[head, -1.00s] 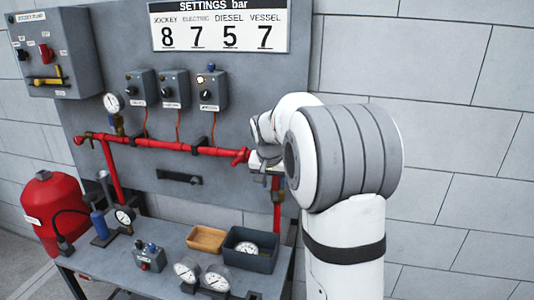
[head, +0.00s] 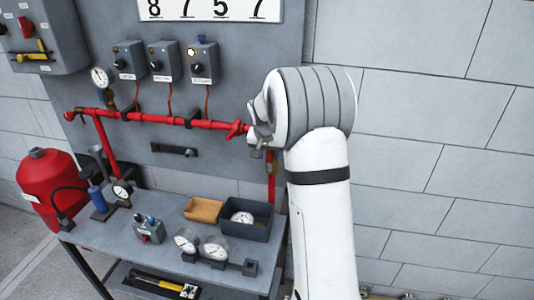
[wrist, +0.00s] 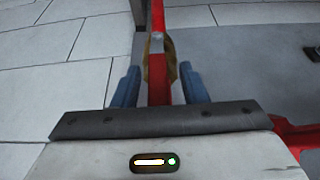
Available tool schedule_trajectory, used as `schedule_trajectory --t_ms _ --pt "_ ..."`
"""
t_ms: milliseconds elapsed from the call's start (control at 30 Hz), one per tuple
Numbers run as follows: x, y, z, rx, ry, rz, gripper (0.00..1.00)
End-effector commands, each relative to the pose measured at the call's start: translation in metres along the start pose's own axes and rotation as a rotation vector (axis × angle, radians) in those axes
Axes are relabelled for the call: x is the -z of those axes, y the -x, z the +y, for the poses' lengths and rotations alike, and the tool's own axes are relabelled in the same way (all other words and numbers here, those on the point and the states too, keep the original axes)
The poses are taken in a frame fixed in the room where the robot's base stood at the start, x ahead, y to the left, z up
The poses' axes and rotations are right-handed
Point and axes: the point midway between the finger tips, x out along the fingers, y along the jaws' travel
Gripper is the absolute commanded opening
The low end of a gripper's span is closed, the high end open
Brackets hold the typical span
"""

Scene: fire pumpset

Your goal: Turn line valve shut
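The line valve's brass body (wrist: 173,62) shows in the wrist view on a red upright pipe, with a red bar, likely its lever (wrist: 157,82), in front of it. My gripper (wrist: 158,86) is open. Its two blue-grey fingers stand on either side of the red bar, with gaps visible on both sides. In the head view, the brass part (head: 270,157) shows just below my wrist, at the top of the upright red pipe (head: 271,186). My fingers and the lever are largely hidden there by my own arm.
A red horizontal pipe (head: 165,119) runs along the grey panel (head: 215,158) to the left of my wrist. Below is a bench (head: 165,205) with gauges, a grey bin (head: 262,231) and a wooden tray (head: 203,211). A red tank (head: 47,185) stands left. Bare wall lies right.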

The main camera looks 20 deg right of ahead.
Motion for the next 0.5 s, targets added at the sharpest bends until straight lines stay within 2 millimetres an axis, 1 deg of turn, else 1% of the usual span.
schedule_trajectory --t_ms 133,500 --pt "-0.0001 0.0000 0.0000 0.000 0.000 0.000 0.39" --pt "-0.0003 0.0003 -0.0002 0.000 0.000 0.000 0.09"
